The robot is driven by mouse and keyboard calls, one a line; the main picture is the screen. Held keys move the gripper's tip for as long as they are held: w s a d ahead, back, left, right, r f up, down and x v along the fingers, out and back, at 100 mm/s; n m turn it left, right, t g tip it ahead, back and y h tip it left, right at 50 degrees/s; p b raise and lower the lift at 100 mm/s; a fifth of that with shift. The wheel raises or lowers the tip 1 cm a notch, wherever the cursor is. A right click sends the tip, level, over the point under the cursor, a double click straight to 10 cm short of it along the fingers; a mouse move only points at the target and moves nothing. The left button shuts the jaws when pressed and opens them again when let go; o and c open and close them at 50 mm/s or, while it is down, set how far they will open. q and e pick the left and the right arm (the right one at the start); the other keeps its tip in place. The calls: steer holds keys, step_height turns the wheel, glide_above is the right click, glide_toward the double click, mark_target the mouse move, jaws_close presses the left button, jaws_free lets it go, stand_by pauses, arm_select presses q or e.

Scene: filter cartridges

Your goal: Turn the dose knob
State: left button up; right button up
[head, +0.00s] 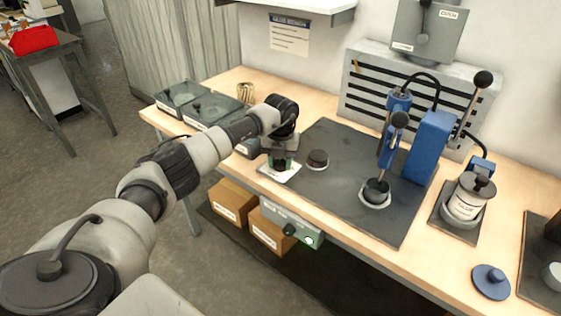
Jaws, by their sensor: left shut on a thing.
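A grey control box (268,211) hangs under the bench's front edge. It carries a black knob (289,230) and a lit green button (309,240). It is the only panel knob I can make out, and its label is too small to read. My left gripper (281,163) is above the bench top near the front edge, pointing down over a white card (284,173). It is shut on a small dark thing, mostly hidden by the fingers. The gripper is above and apart from the black knob. My right gripper is out of view.
A dark mat (335,195) carries a black round part (318,159) and a blue press (430,145) with a lever. A labelled pot (467,198) and blue lid (490,280) are at right. Lidded trays (212,108) stand at left. Cardboard boxes (232,202) sit below.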

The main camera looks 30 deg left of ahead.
mark_target(281, 162)
arm_select(q)
steer(key=m+b, duration=0.1)
steer(key=m, duration=0.4)
steer(key=m+b, duration=0.1)
steer(key=m, duration=0.5)
steer(key=m+b, duration=0.1)
steer(key=m, duration=0.4)
steer(key=m+b, duration=0.1)
steer(key=m, duration=0.4)
steer(key=shift+m, duration=0.4)
stand_by(0.3)
steer(key=o, duration=0.9)
step_height(281, 162, up, 11)
steer(key=shift+f+b, duration=0.1)
steer(key=shift+b, duration=0.25)
